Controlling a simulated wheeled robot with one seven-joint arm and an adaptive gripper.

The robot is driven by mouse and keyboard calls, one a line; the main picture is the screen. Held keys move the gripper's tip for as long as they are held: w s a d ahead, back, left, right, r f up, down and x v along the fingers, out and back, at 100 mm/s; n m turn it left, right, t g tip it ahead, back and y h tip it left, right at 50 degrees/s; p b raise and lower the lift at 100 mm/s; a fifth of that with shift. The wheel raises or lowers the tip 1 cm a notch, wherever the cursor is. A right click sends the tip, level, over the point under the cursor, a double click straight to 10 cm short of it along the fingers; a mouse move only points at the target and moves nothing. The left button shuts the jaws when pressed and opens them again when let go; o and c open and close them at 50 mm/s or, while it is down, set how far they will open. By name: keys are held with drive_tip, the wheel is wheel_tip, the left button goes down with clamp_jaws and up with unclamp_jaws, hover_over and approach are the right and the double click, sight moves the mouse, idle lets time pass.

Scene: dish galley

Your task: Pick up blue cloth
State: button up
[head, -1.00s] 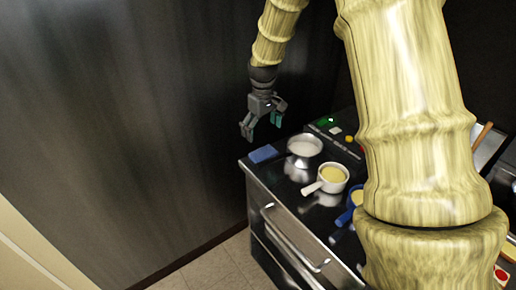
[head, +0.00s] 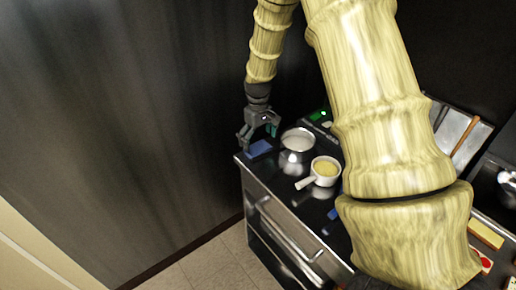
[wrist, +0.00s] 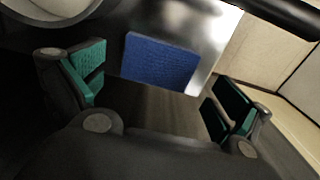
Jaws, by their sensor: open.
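The blue cloth (head: 260,148) is a small flat rectangle near the left corner of the dark, shiny counter top. In the wrist view the cloth (wrist: 161,61) lies between and beyond the two green-padded fingers. My gripper (head: 258,132) is open and empty, just above the cloth and close to it in the head view. In the wrist view the gripper's fingers (wrist: 158,97) are spread wider than the cloth, and neither appears to touch it. One finger partly covers the cloth's edge in the head view.
A metal bowl (head: 297,150) stands just right of the cloth. A white-handled pan (head: 325,171) with yellow contents is beyond it. The counter's front drops to drawers with a handle (head: 290,236). A dark wall (head: 110,120) rises on the left.

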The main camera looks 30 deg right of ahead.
sight(258, 148)
drive_tip(key=shift+w+f+p, duration=0.2)
drive_tip(key=shift+f+p, duration=0.45)
drive_tip(key=shift+f, duration=1.15)
drive_tip(key=c, duration=0.9)
